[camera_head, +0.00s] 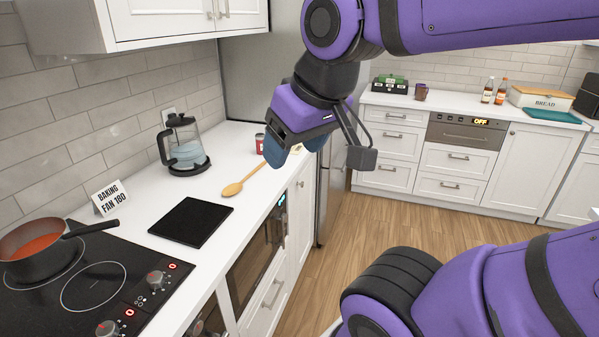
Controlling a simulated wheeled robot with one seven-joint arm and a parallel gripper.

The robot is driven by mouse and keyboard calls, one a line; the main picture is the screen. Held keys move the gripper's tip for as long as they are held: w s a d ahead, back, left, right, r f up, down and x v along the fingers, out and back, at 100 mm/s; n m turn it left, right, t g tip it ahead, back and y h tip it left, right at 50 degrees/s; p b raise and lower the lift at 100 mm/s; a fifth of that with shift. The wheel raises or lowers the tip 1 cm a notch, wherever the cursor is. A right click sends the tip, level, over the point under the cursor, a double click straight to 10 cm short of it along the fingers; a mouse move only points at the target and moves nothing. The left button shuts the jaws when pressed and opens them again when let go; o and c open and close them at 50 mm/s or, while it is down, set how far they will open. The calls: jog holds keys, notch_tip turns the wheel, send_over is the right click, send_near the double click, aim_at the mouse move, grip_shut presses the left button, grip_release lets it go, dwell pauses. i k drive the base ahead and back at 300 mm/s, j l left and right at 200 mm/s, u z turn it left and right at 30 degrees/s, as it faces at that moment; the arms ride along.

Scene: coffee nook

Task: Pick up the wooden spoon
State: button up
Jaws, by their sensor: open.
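A wooden spoon (235,187) lies on the white counter, with its bowl toward the front and its handle running back to the right. The far end of the handle is hidden or close behind my gripper. My purple gripper (297,148) is above and to the right of the spoon, over the counter's right edge. Its blue fingertips point down and away from me. The jaws are open, and I see nothing between them. I cannot tell how high the fingertips are above the handle.
A black mat (190,222) lies in front of the spoon. A glass coffee press (184,147) stands behind it by the wall, and a small red can (259,143) is near my gripper. A pot of red sauce (35,250) sits on the hob (88,290) at front left.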

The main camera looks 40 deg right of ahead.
aim_at(232, 189)
jog(key=z, duration=0.55)
jog(key=u, duration=1.8)
jog(key=z, duration=1.8)
jog(key=u, duration=0.5)
jog(key=i+l+u, duration=0.25)
jog(key=l, duration=0.15)
jog(key=l+u, duration=0.5)
jog(key=l, duration=0.25)
